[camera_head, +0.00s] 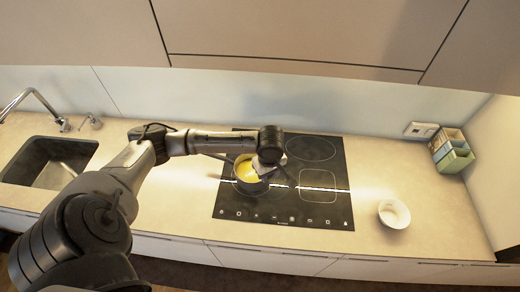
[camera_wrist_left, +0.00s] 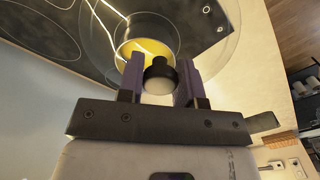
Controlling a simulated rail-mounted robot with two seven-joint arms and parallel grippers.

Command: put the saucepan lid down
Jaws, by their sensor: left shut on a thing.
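My left gripper (camera_head: 266,165) is over the saucepan on the hob. In the left wrist view its two fingers (camera_wrist_left: 160,76) are shut on the black knob of the saucepan lid (camera_wrist_left: 217,48). The lid is clear glass with a wide round rim. The saucepan (camera_head: 248,186) is dark with yellow contents and stands on the left part of the black hob (camera_head: 285,209). The saucepan also shows through the glass in the left wrist view (camera_wrist_left: 146,24). I cannot tell how far the lid is above the saucepan. My right gripper is not in view.
A white bowl (camera_head: 394,213) stands on the counter right of the hob. A box with compartments (camera_head: 452,152) is in the back right corner. A sink (camera_head: 48,160) with a tap is at the left. The counter (camera_head: 375,175) between hob and bowl is clear.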

